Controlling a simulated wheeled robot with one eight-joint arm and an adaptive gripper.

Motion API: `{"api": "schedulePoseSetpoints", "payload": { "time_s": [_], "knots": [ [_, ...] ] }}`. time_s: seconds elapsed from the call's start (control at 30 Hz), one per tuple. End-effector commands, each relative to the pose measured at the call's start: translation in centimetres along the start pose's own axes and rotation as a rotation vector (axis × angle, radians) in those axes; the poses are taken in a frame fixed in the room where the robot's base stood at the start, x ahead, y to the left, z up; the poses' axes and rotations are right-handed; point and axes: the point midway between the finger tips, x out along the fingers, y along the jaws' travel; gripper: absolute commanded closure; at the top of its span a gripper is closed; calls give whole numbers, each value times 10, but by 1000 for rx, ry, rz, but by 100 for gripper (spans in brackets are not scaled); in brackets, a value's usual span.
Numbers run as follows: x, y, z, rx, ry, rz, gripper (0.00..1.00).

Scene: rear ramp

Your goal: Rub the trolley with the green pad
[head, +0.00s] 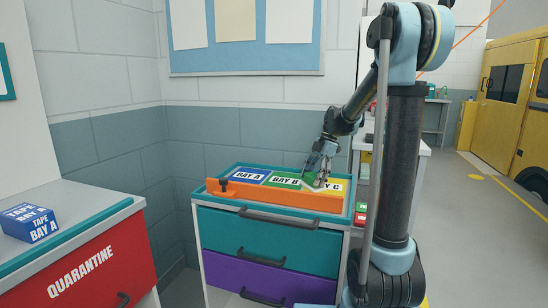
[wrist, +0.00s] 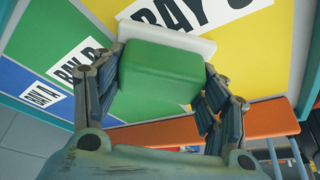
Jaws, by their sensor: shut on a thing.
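The trolley (head: 210,248) stands against the wall in the head view, with teal and purple drawers and a teal-rimmed top. Its top has blue BAY A (head: 240,175), green BAY B and yellow BAY C areas; the yellow area (wrist: 286,50) also shows in the wrist view. My gripper (head: 318,176) is low over the right part of the top, near the border of BAY B and BAY C. Its fingers are shut on the sides of the green pad (wrist: 160,72), which has a white layer on its far side. I cannot tell whether the white layer touches the top.
An orange bar (head: 275,195) with a black knob runs along the top's front edge. At left, a red QUARANTINE cabinet (head: 80,265) bears a blue TAPE BAY A box (head: 30,223). A yellow vehicle (head: 515,105) stands far right, with open floor before it.

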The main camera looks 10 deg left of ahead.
Motion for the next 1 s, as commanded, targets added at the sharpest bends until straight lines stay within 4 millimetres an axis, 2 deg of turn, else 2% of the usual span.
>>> {"api": "schedulePoseSetpoints", "payload": {
  "time_s": [0.07,0.17,0.6,0.8,1.0],
  "knots": [
    [-3,0,-2,-2,0,-1,60],
    [-25,0,-13,-4,0,-2,60],
    [-57,3,-34,-13,0,-6,60],
    [-70,3,-41,-16,0,-7,60],
    [-73,3,-43,-17,0,-7,60]
  ]
}}
